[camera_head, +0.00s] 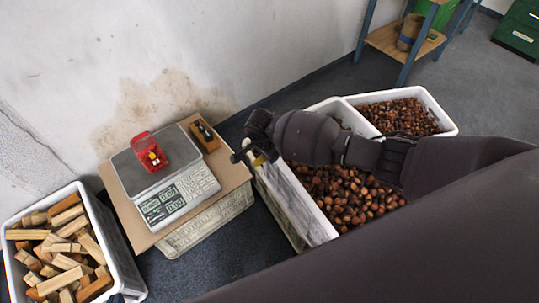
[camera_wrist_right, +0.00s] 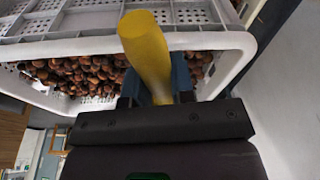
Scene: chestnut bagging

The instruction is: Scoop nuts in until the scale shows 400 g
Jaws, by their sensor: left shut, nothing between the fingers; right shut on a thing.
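The scale (camera_head: 178,196) stands on a brown board, its lit digits too small to read surely. A red bag or basket (camera_head: 167,146) with a yellow and black label sits on its plate. Chestnuts (camera_head: 355,195) fill the white crate (camera_head: 290,200), partly behind my dark arm. In the right wrist view my right gripper (camera_wrist_right: 158,98) is shut on a thick yellow handle (camera_wrist_right: 147,50), over chestnuts (camera_wrist_right: 85,75). The handle's other end is hidden.
A white crate of wood blocks (camera_head: 98,215) stands left of the scale. More chestnuts (camera_head: 400,115) fill the back crate section. A blue-legged shelf (camera_head: 385,42) stands behind. The wall is close on the left.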

